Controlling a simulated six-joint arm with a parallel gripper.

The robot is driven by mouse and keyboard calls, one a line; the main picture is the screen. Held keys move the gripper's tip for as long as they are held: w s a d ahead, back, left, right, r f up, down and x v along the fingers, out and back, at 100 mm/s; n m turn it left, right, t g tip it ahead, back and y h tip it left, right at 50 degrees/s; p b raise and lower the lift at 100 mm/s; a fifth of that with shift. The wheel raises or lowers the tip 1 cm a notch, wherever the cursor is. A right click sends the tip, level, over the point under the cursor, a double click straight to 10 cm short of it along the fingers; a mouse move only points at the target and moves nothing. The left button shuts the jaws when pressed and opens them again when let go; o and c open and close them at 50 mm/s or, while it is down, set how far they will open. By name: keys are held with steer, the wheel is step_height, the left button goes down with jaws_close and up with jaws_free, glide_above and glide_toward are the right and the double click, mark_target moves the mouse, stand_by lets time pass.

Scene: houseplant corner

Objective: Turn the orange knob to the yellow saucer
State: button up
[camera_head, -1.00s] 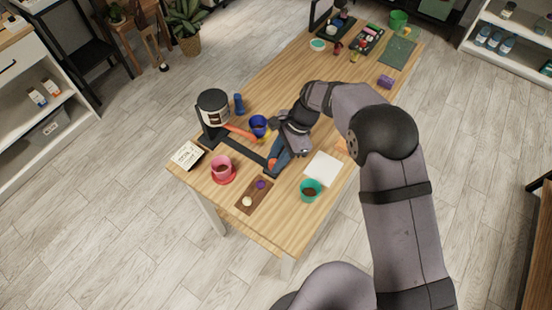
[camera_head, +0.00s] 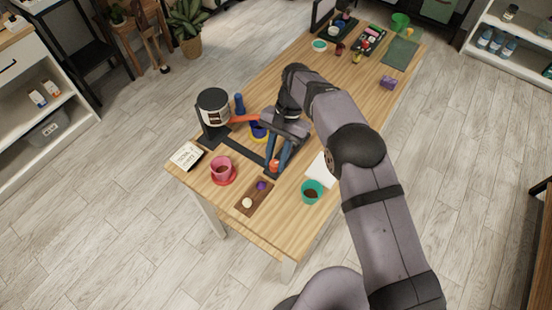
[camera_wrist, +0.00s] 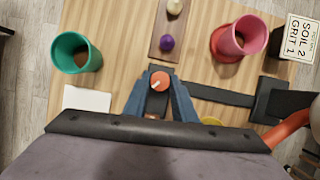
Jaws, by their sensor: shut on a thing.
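The orange knob (camera_head: 273,165) sits at the near end of a dark base bar. In the wrist view the knob (camera_wrist: 159,80), with a short pale mark on top, is between my blue fingers. My gripper (camera_wrist: 158,86) is shut on it; it also shows in the head view (camera_head: 277,160). An orange spout (camera_head: 243,119) reaches right from the dispenser (camera_head: 213,105) to over the blue pot (camera_head: 256,131). That pot stands on the yellow saucer (camera_head: 262,139), partly hidden by my gripper. A bit of yellow saucer shows in the wrist view (camera_wrist: 211,121).
A pink pot (camera_head: 221,164) stands on a red saucer (camera_head: 224,182). A teal pot (camera_head: 312,191), a white square (camera_head: 317,170), a brown board (camera_head: 246,209) with two small balls and a lettered card (camera_head: 187,155) are near. The table's middle is fairly clear.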

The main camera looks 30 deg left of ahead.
stand_by(0.5)
steer(key=o, duration=1)
steer(key=b+v, duration=0.1)
steer(key=v, duration=0.4)
steer(key=shift+v, duration=1.2)
